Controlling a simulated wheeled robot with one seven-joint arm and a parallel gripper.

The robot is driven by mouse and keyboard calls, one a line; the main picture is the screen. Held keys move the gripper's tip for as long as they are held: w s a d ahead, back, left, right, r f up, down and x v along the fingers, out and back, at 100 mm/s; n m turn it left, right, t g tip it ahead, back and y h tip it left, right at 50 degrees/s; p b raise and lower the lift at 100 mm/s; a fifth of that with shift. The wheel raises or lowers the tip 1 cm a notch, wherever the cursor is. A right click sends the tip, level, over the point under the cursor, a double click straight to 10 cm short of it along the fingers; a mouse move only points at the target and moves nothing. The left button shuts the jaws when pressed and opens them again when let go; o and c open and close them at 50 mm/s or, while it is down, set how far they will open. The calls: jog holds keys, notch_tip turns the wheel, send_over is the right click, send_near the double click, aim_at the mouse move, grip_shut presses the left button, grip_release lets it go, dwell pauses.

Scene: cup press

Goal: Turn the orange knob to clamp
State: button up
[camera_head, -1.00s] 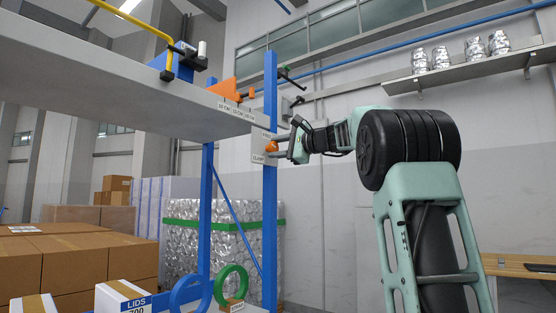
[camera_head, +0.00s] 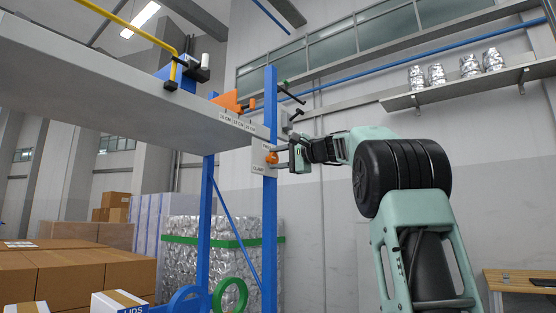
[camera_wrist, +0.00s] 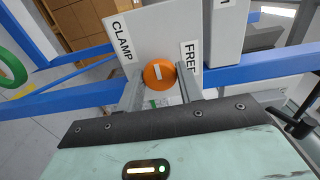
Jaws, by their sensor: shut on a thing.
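The orange knob (camera_head: 271,158) sits on a pale plate (camera_head: 258,168) fixed at a blue post. In the wrist view the round knob (camera_wrist: 158,75) has a short white mark on its face, running roughly up and down the picture. The plate (camera_wrist: 155,35) carries the word CLAMP to the left of the knob and FREE to its right. My gripper (camera_wrist: 160,85) has its two grey fingers on either side of the knob, shut on it. In the head view my gripper (camera_head: 283,157) reaches the knob from the right.
A blue post (camera_head: 270,220) stands beside the plate. A grey shelf (camera_head: 120,95) at upper left bears an orange part (camera_head: 232,102) and a yellow rail. A green ring (camera_head: 230,297) and cartons are below. Open space lies right of the post.

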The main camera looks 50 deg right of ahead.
jog(key=shift+f, duration=0.1)
jog(key=o, duration=1)
jog(key=shift+s, duration=0.1)
jog(key=s, duration=0.5)
jog(key=s+d+b, duration=0.1)
jog(key=s, duration=1.1)
jog(key=shift+s+d+b, duration=0.1)
jog(key=shift+d+b, duration=0.1)
jog(key=shift+b, duration=0.15)
